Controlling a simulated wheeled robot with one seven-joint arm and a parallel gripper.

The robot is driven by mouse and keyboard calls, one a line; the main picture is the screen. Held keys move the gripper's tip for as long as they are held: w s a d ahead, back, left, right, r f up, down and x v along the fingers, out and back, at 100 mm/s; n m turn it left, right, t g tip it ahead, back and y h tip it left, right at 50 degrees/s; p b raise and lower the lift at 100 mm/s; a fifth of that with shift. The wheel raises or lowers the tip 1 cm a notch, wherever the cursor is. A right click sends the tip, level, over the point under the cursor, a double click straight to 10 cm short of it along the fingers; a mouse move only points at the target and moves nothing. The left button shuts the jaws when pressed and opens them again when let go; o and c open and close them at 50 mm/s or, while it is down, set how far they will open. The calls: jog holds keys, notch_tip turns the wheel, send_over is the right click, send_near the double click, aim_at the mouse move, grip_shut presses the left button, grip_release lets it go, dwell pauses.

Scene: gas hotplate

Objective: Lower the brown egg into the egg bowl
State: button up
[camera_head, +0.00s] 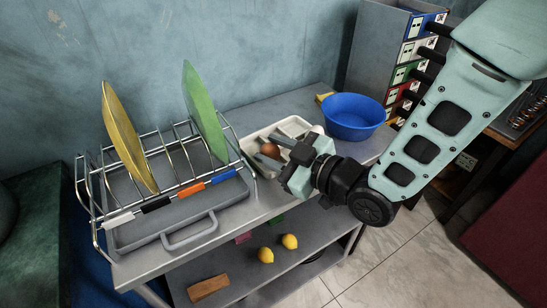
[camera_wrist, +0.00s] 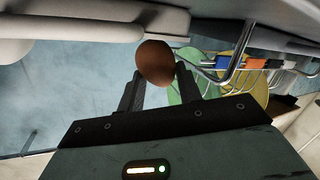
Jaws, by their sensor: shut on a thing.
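The brown egg (camera_head: 270,149) shows at the tip of my gripper (camera_head: 272,154), over the white compartment tray (camera_head: 262,132) in the head view. In the wrist view the egg (camera_wrist: 155,62) sits between the two dark fingertips of my gripper (camera_wrist: 158,76), which are shut on it. A blue bowl (camera_head: 350,131) stands on the grey table to the right of the tray, apart from the egg. It is the only bowl I make out; I cannot tell whether it is the egg bowl. My gripper hides part of the tray.
A wire dish rack (camera_head: 163,155) with a yellow plate (camera_head: 125,135) and a green plate (camera_head: 203,110) stands on the left. Several drawers with coloured fronts (camera_head: 409,72) stand behind the bowl. Two lemons (camera_head: 290,241) and a wooden block (camera_head: 208,288) lie on the lower shelf.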

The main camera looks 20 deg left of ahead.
aim_at(275, 151)
notch_tip(275, 151, up, 7)
jog(key=shift+w+f, duration=0.1)
jog(key=w+d+r+p, duration=0.4)
jog(key=w+d+r, duration=0.1)
jog(key=w+d, duration=0.25)
jog(key=w+d+f, duration=0.4)
jog(key=w+d, duration=0.5)
jog(key=w, duration=0.4)
jog(key=shift+f+b, duration=0.15)
jog(key=shift+b, duration=0.15)
jog(key=shift+a, duration=0.15)
jog(key=shift+w+a, duration=0.25)
jog(key=shift+a, duration=0.45)
jog(key=shift+f, duration=0.15)
jog(key=shift+f+b, duration=1.35)
jog(key=shift+f, duration=0.4)
